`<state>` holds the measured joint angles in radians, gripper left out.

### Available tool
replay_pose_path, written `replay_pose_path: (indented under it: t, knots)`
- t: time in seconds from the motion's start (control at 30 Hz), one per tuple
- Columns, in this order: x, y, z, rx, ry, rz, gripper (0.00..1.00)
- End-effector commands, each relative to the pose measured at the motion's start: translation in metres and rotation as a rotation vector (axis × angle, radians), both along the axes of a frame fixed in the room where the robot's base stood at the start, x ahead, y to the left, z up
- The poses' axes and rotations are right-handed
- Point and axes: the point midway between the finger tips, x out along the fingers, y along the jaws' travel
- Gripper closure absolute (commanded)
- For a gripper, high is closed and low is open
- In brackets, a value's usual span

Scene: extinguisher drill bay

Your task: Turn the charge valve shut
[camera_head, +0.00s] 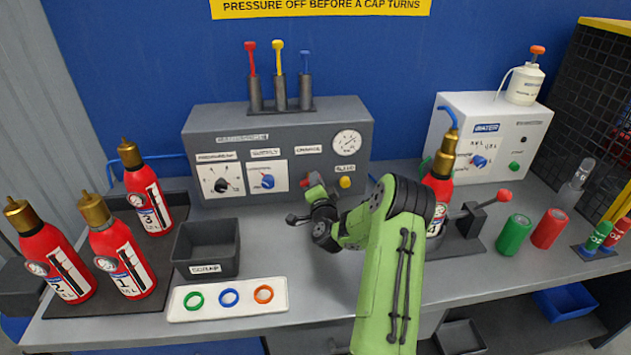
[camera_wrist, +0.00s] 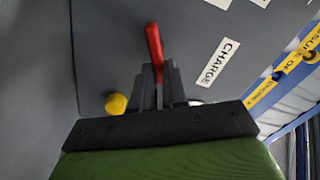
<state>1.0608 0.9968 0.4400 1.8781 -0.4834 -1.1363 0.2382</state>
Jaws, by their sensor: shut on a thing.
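The charge valve's red lever (camera_wrist: 154,45) sticks out from between the two dark fingers of my gripper (camera_wrist: 157,85) in the wrist view. The CHARGE label (camera_wrist: 219,62) is on the panel beside it. In the head view my gripper (camera_head: 313,190) is at the front of the grey panel box (camera_head: 215,131), below the CHARGE label, shut on the lever. A bit of red (camera_head: 305,183) shows there; my fingers and wrist hide most of the valve, and its exact angle cannot be told.
A yellow knob (camera_head: 345,182) is just right of my gripper, under a gauge (camera_head: 347,142). A blue supply knob (camera_head: 267,181) is to the left. A scrap bin (camera_head: 206,243) and a white ring tray (camera_head: 180,310) are in front. Extinguisher 4 (camera_head: 440,190) stands behind my arm.

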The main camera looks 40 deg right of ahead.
Motion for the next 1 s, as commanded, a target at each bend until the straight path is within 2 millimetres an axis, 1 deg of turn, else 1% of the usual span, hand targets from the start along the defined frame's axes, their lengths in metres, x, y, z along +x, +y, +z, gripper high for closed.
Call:
replay_pose_path:
  t: [0.2, 0.5, 0.7, 1.0]
  knots:
    - [-0.0015, -0.0028, -0.0026, 0.161, -0.112, -0.004, 1.0]
    - [-0.0019, -0.0034, -0.0064, 0.333, -0.231, -0.003, 1.0]
    - [-0.002, -0.0034, -0.0081, 0.401, -0.278, -0.003, 1.0]
    - [-0.002, -0.0035, -0.0091, 0.437, -0.302, -0.003, 1.0]
